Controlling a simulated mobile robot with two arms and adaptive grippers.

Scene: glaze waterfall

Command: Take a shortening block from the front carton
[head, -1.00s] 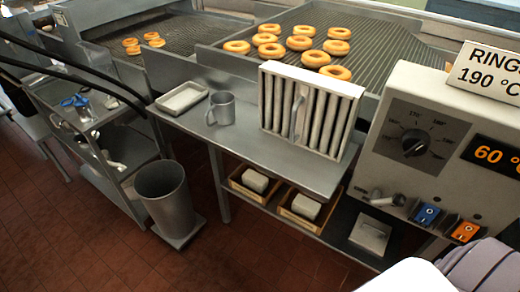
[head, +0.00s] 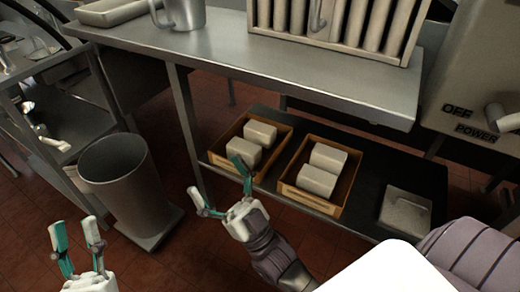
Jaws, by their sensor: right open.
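Two shallow tan cartons stand side by side on the dark lower shelf. The left carton (head: 216,157) holds two whitish shortening blocks, a rear one (head: 260,132) and a nearer one (head: 243,151), partly hidden by my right gripper. The right carton (head: 322,207) also holds two blocks, a rear one (head: 329,157) and a nearer one (head: 317,181). The picture does not settle which carton is the front one. My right gripper (head: 215,177) is open and empty, in front of the left carton. My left gripper (head: 74,226) is open and empty at lower left, away from the cartons.
A steel worktop (head: 330,78) overhangs the lower shelf, with a mug (head: 185,12) and a slatted rack on it. A table leg (head: 184,115) stands left of the cartons. A grey bin (head: 125,185) stands on the floor. A flat metal box (head: 405,211) lies right of the cartons.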

